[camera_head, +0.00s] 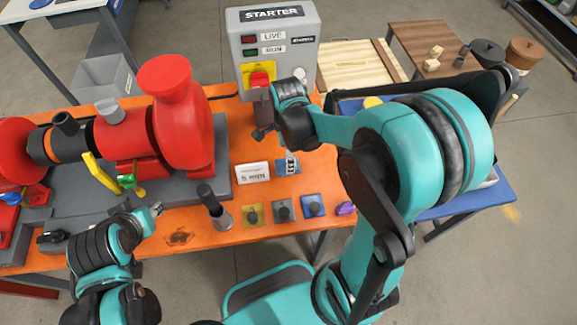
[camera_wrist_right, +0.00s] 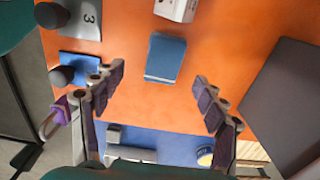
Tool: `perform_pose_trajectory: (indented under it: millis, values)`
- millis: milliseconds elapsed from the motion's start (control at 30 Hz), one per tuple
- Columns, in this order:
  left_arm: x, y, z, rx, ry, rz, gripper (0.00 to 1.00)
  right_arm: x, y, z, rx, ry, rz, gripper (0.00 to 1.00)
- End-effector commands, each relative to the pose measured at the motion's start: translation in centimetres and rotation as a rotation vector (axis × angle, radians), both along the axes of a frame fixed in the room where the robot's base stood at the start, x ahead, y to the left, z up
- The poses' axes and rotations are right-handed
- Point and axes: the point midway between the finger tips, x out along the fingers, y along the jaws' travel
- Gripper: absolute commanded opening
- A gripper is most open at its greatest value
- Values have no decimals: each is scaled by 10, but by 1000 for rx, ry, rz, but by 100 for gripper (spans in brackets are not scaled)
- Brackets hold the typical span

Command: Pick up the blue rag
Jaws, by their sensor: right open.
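The blue rag (camera_wrist_right: 166,58) lies flat on the orange bench top (camera_wrist_right: 130,100), a folded rectangle with a lighter end. It also shows in the head view (camera_head: 283,167), partly hidden by my right gripper (camera_head: 277,142). In the right wrist view my right gripper (camera_wrist_right: 160,78) is open and empty. Its fingers are spread to either side, with the rag between and beyond them. I cannot tell the gap in height. My left gripper (camera_head: 145,212) is over the bench's front left, away from the rag; its jaw opening is unclear.
Tiles with black knobs (camera_head: 283,210) and a purple padlock (camera_head: 345,208) line the front edge. The grey starter box (camera_head: 280,45) stands behind. A red pump (camera_head: 170,120) fills the left. A blue table (camera_head: 470,205) is at right.

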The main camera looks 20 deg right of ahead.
Motion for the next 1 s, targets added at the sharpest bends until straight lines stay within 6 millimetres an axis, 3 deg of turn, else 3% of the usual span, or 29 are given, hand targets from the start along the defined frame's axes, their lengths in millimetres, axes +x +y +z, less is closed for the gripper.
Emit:
perform_pose_trajectory:
  millis: [433,700,767,900,1000]
  values:
    - [0,0,-31,0,0,0,34,5,-6,-59,0,-2,4,72]
    - [0,0,-30,0,0,0,34,5,-6,-63,0,-2,4,72]
    - [0,0,-30,0,0,0,34,5,-6,-63,0,-2,4,59]
    - [0,0,-30,0,0,0,34,5,-6,-63,0,-3,4,22]
    - [0,0,-30,0,0,0,34,5,-6,-63,0,-2,4,19]
